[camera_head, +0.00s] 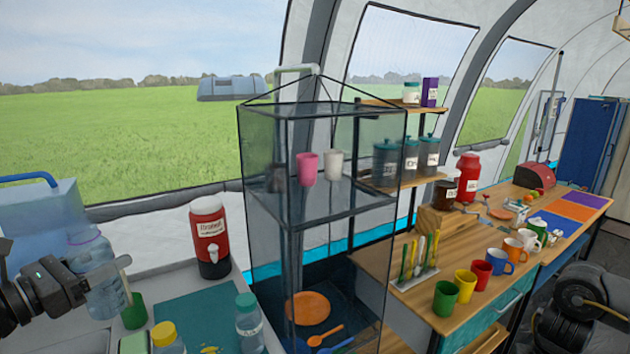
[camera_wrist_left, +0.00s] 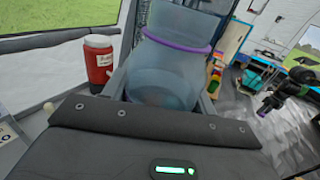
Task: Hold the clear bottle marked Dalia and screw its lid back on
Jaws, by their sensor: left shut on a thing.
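My left gripper (camera_head: 105,283) is shut on a clear bluish bottle (camera_head: 90,250) at the left of the head view, by the counter. In the left wrist view the bottle (camera_wrist_left: 168,72) stands between the fingers, with a purple ring (camera_wrist_left: 178,43) near its upper part. Its top is cut off there, and I cannot read a Dalia mark. I cannot make out a loose lid for it. My right gripper (camera_wrist_left: 268,104) shows small at the right of the left wrist view, apart from the bottle; its jaws are unclear.
A yellow-capped bottle (camera_head: 167,338), a teal-capped bottle (camera_head: 248,325) and a green cup (camera_head: 134,312) stand near the teal mat (camera_head: 195,312). A red jug (camera_head: 209,237) stands behind. A mesh cabinet (camera_head: 245,190) rises to the right. A large blue water container (camera_head: 40,215) is at far left.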

